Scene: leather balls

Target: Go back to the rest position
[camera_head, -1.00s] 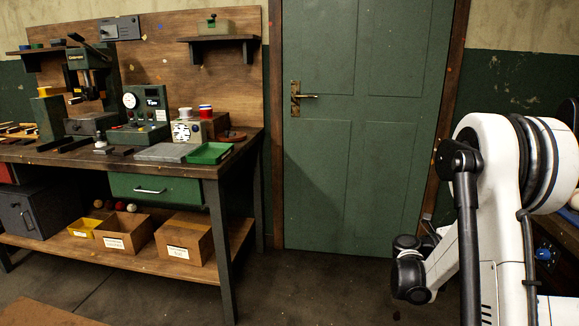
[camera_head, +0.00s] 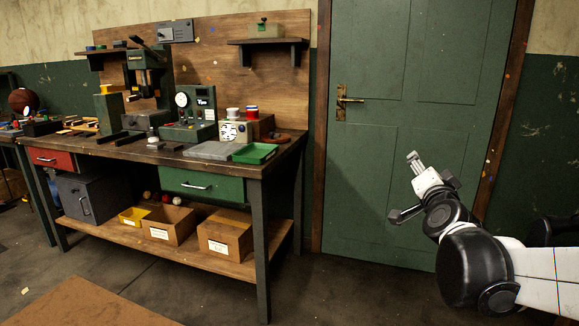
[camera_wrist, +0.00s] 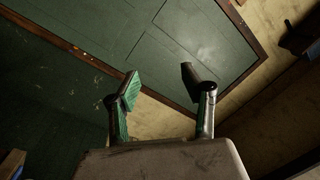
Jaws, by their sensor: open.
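My gripper (camera_wrist: 160,82) is open in the wrist view, its two dark fingers apart with nothing between them. In the head view, my gripper is at the end of my white and black arm (camera_head: 470,265), on the right side. It is held up in the air in front of the green door (camera_head: 375,165). Nothing is seen in its grasp, and it touches no object that I can see.
A workbench (camera_head: 280,155) with a press (camera_head: 148,80), a gauge box (camera_head: 190,115) and a green tray (camera_head: 255,153) stands on the left. Cardboard boxes (camera_head: 226,235) sit on its lower shelf. The floor (camera_head: 350,290) before the door is clear.

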